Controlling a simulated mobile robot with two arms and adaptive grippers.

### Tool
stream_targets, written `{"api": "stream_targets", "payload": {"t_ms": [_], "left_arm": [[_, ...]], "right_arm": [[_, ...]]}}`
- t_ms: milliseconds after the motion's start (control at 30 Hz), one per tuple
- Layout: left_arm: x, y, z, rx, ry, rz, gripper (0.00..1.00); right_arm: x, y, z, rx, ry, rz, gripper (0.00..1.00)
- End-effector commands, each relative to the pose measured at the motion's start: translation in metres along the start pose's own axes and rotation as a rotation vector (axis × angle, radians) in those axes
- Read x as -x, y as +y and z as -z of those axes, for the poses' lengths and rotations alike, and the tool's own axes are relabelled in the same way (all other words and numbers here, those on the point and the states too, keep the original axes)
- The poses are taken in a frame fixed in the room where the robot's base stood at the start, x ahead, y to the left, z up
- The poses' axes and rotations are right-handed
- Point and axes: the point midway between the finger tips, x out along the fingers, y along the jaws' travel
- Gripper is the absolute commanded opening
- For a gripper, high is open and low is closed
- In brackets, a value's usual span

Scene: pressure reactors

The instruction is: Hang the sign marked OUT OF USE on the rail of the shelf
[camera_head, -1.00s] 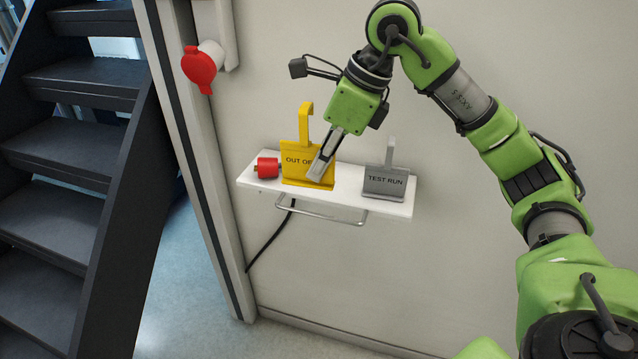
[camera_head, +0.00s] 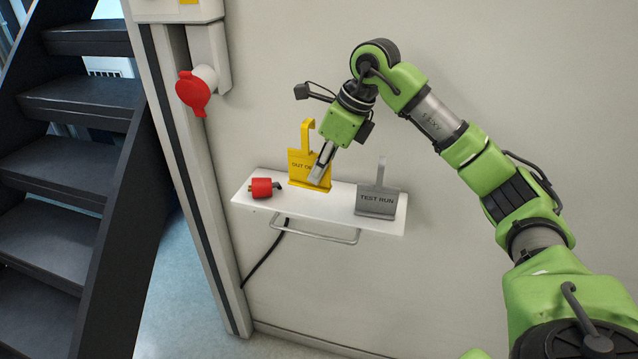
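The yellow OUT OF USE sign (camera_head: 299,167) has a hook rising from its top; its last word is covered by my fingers. My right gripper (camera_head: 318,178) comes down from the upper right and is shut on the sign near its right side. The sign is upright over the back part of the white shelf (camera_head: 290,211); I cannot tell whether its base touches the shelf. The metal rail (camera_head: 318,238) runs below the shelf's front edge with nothing hanging on it. My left gripper is out of view.
A grey TEST RUN sign (camera_head: 376,200) stands at the shelf's right end. Dark stairs (camera_head: 70,170) stand further left.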

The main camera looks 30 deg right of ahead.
Motion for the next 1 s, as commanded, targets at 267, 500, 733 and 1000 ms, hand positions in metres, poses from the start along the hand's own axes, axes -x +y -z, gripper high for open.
{"api": "stream_targets", "payload": {"t_ms": [267,500,733,1000], "left_arm": [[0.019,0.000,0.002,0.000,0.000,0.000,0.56],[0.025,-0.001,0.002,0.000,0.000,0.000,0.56],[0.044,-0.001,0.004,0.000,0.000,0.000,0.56],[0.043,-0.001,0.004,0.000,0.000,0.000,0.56]], "right_arm": [[-0.045,-0.038,0.005,-0.001,0.002,-0.002,0.00],[-0.062,-0.051,0.006,-0.002,0.001,-0.002,0.00],[-0.083,-0.052,0.015,0.000,0.002,0.000,0.00],[-0.089,-0.052,0.017,0.001,0.000,0.001,0.00]]}}
